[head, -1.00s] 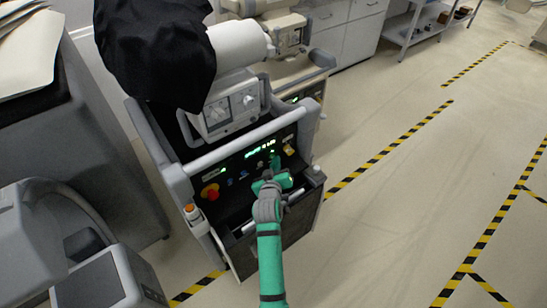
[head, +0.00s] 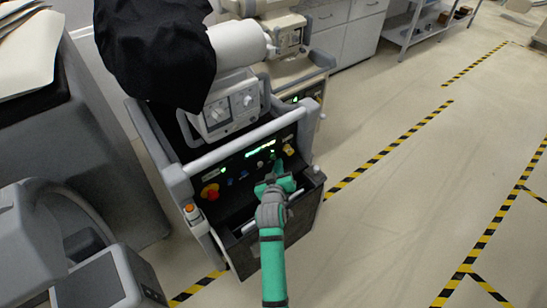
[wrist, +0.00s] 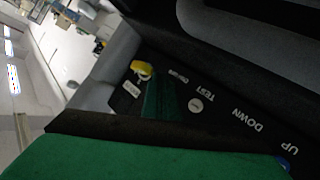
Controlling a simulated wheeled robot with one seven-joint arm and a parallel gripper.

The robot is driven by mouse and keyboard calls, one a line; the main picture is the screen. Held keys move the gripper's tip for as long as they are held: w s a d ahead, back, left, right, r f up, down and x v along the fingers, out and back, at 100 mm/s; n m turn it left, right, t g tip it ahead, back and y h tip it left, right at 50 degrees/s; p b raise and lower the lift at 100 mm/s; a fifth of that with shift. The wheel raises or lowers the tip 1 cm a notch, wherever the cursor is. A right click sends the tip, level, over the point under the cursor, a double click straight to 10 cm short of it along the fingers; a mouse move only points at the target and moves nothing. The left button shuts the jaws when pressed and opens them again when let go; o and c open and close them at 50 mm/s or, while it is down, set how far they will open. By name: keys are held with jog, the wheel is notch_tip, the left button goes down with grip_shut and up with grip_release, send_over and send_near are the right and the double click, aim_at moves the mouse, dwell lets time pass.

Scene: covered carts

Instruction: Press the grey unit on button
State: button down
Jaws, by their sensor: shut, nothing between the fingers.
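The grey unit is a wheeled cart with a white rail (head: 235,145) and a dark sloped control panel (head: 235,200). The panel carries a red knob (head: 210,191), small blue buttons, lit green readouts (head: 260,149) and a yellow control (head: 288,149). My gripper (head: 277,168) is shut and empty over the panel's right half, below and left of the yellow control. In the wrist view, the yellow control (wrist: 141,69) stands near the labels TEST, DOWN and UP. A pale round button (wrist: 195,105) sits by TEST. I cannot tell which one is the on button, or whether my fingertips touch the panel.
A black cover (head: 155,50) drapes the cart's top left. An orange button (head: 190,208) sits on its front left corner post. A similar beige unit (head: 300,75) stands behind. Grey equipment (head: 30,230) fills the left. Floor with striped tape (head: 400,140) is open at right.

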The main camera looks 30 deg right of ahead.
jog(key=shift+s+d, duration=0.2)
jog(key=shift+s, duration=2.3)
